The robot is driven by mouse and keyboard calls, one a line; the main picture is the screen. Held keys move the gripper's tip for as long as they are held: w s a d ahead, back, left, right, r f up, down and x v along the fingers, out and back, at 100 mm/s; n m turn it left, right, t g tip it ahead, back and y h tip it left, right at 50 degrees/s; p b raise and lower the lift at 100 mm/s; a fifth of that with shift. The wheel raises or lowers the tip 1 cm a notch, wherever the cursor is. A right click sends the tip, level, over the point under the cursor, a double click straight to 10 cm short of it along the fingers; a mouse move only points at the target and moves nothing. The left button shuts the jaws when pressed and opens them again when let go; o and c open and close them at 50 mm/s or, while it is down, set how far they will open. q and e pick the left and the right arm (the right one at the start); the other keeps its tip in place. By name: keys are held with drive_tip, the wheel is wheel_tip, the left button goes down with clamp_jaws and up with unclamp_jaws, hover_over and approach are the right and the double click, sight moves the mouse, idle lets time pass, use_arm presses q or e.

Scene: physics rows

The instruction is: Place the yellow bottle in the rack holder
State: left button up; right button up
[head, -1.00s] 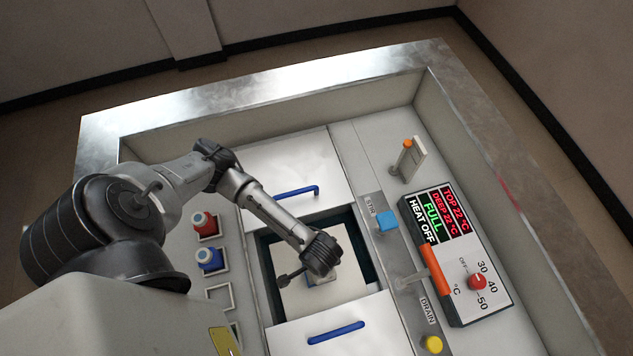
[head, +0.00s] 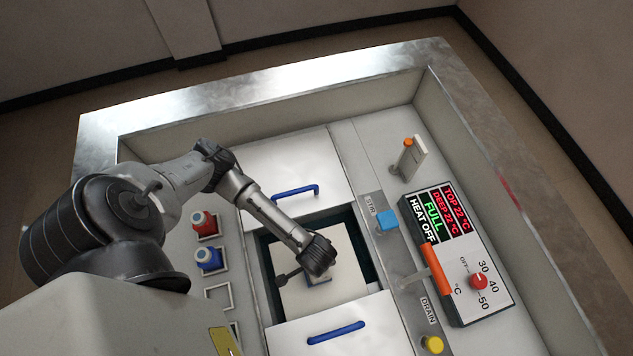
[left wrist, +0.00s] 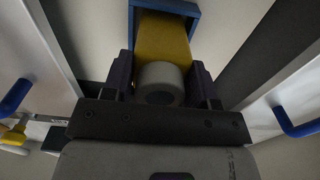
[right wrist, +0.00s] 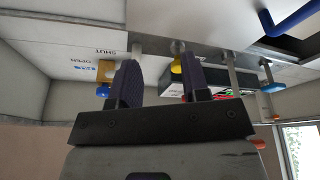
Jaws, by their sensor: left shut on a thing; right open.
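The yellow bottle (left wrist: 163,38) shows in the left wrist view with its pale round cap (left wrist: 160,82) towards the camera. My left gripper (left wrist: 163,80) is shut on it near the cap. The bottle's far part lies inside a blue square rack holder (left wrist: 194,22); how deep it sits is hidden. In the head view my left gripper (head: 320,262) is over the cream plate (head: 345,285) in the opening, and a bit of the blue holder (head: 319,281) shows below it. My right gripper (right wrist: 158,70) is open and empty, seen only in the right wrist view.
White lids with blue handles (head: 295,190) (head: 336,332) lie on both sides of the opening. Red (head: 204,222) and blue (head: 208,257) bottles stand in holders at left.

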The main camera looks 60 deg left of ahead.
use_arm(q)
drive_tip(key=o, duration=1)
drive_tip(key=shift+r, duration=0.1)
wheel_tip(320, 180, up, 12)
drive_tip(key=shift+d+f+p, duration=0.1)
drive_tip(key=shift+f+p, duration=0.05)
drive_tip(key=shift+p, duration=0.8)
drive_tip(key=d+r+t+h, duration=0.3)
drive_tip(key=d+r, duration=0.1)
drive_tip(key=d, duration=0.2)
drive_tip(key=s+a+f+n+y, duration=0.1)
drive_tip(key=s+a+y, duration=0.1)
drive_tip(key=a, duration=0.9)
drive_tip(key=shift+s+a+t+y, duration=0.3)
drive_tip(key=shift+s+a+y, duration=0.1)
drive_tip(key=shift+s, duration=0.5)
drive_tip(key=shift+f, duration=0.1)
